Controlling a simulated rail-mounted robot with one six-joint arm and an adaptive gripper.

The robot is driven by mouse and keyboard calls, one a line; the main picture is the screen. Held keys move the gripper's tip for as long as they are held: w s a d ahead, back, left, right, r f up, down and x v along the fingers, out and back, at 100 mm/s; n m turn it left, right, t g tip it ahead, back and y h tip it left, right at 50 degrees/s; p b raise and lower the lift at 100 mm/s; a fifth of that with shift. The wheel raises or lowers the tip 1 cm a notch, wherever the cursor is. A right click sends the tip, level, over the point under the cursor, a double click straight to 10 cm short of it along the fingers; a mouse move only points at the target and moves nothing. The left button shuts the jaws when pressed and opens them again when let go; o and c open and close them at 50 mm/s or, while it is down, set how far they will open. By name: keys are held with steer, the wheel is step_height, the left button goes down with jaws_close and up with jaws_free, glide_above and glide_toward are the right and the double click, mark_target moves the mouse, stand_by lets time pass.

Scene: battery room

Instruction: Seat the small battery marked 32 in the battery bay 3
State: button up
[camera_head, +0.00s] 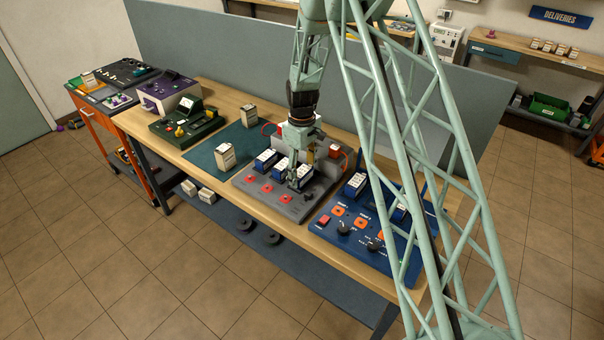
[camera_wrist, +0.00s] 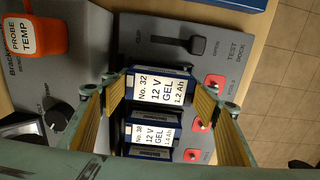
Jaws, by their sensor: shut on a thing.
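The small battery marked No. 32 (camera_wrist: 160,88) has a white label and a dark blue body. My gripper (camera_wrist: 162,95) is shut on it, one finger on each side; it also shows in the head view (camera_head: 300,164). The battery is over the grey test dock (camera_wrist: 222,20), at the end of a row of batteries. A battery marked No. 38 (camera_wrist: 151,132) stands beside it, with another partly hidden past it. The held battery's label looks larger, so it seems higher than No. 38. Its underside and the bay floor are hidden, and I cannot tell if it touches.
A blue panel (camera_head: 330,228) with more batteries lies to the right. Pale batteries (camera_head: 225,156) stand on a green mat to the left.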

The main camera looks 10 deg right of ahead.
mark_target(302, 171)
steer(key=shift+f+b, duration=0.3)
steer(key=shift+f, duration=0.2)
stand_by(0.4)
steer(key=o, duration=0.9)
steer(key=shift+r+p, duration=1.65)
steer(key=shift+r, duration=3.85)
steer(key=shift+r, duration=0.1)
